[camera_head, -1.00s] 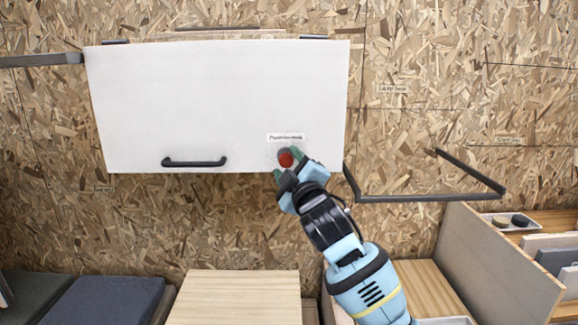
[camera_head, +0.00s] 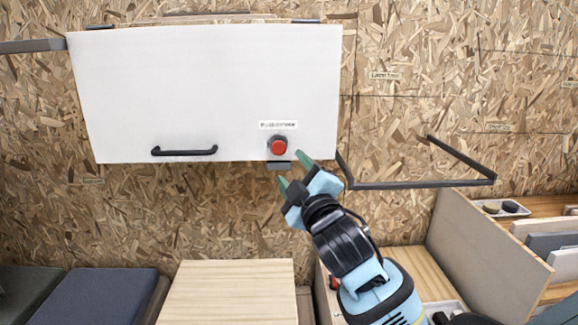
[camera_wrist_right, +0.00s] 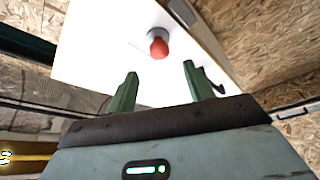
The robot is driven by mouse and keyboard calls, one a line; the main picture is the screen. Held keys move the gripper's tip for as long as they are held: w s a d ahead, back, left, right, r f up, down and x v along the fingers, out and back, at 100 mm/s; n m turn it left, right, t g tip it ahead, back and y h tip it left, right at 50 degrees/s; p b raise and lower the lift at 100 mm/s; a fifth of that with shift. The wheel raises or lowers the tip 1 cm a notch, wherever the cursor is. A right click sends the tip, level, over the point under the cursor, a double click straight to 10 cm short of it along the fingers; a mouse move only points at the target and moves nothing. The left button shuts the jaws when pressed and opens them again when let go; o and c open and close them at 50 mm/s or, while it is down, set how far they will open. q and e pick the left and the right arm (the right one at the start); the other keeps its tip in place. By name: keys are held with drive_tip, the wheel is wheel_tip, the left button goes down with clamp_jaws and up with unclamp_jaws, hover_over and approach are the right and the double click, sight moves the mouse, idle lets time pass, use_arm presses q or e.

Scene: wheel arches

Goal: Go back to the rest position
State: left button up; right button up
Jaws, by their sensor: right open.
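My right gripper (camera_head: 293,172) is open and empty, just below the lower right of a white cabinet door (camera_head: 200,90). Its green fingers point up toward a red button (camera_head: 279,146) with a dark base on the door. In the right wrist view the two fingers (camera_wrist_right: 160,90) stand apart, with the red button (camera_wrist_right: 158,46) beyond them and nothing between them. A gap shows between fingers and button. My left gripper is not in view.
A black handle (camera_head: 184,151) sits at the door's lower edge. A dark metal bracket (camera_head: 420,184) juts from the chipboard wall right of the arm. Below are a pale wooden top (camera_head: 230,285), dark cushions (camera_head: 95,295) and a shelf box with panels (camera_head: 480,250).

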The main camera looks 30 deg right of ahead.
drive_tip(key=shift+s, duration=0.1)
idle(0.5)
drive_tip(key=s+a+f+m+g+y, duration=0.1)
drive_tip(key=s+a+f+g+y, duration=0.15)
drive_tip(key=f, duration=1.15)
drive_tip(key=s+a+f+m+g+y, duration=0.1)
drive_tip(key=s+a+f+g+y, duration=0.15)
drive_tip(key=f, duration=1.25)
drive_tip(key=s+a+f+m+g, duration=0.2)
drive_tip(key=s+a+f, duration=0.2)
drive_tip(key=s+f, duration=0.7)
drive_tip(key=s+a+f+m+g+y, duration=0.1)
drive_tip(key=s+a+f+m+g, duration=0.2)
drive_tip(key=s+f, duration=0.9)
drive_tip(key=shift+s+a+f+g, duration=0.15)
drive_tip(key=shift+s+a+g, duration=0.2)
drive_tip(key=shift+a, duration=0.3)
